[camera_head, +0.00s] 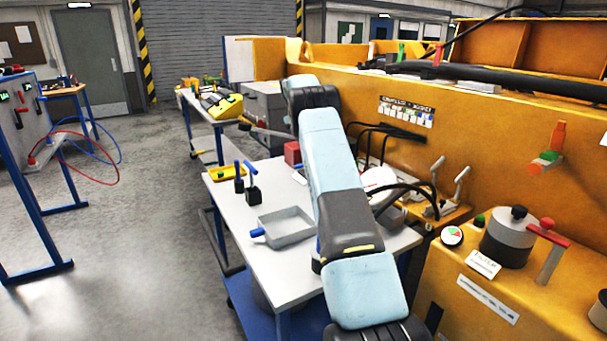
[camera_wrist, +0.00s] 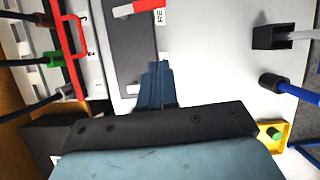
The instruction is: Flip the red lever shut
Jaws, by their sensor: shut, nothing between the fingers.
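In the wrist view a red bar-shaped lever (camera_wrist: 70,48) runs along a pale block with hoses and numbers, left of my gripper. A shorter red piece with a white end (camera_wrist: 140,7) lies on a dark grey plate beside an "RE" label at the top. I cannot tell for sure which red part is the task's lever. My gripper (camera_wrist: 158,68) is shut and empty, over the edge between the dark plate and a pale surface, apart from both red parts. In the head view my gripper is hidden behind my arm.
A pale table (camera_head: 290,285) holds a grey tray (camera_head: 284,229), a red block (camera_head: 292,152) and black-and-blue tools (camera_head: 251,184). A yellow machine (camera_head: 480,120) stands right, with a red-topped handle (camera_head: 547,236). Black hoses cross the wrist view's left side. Open floor lies left.

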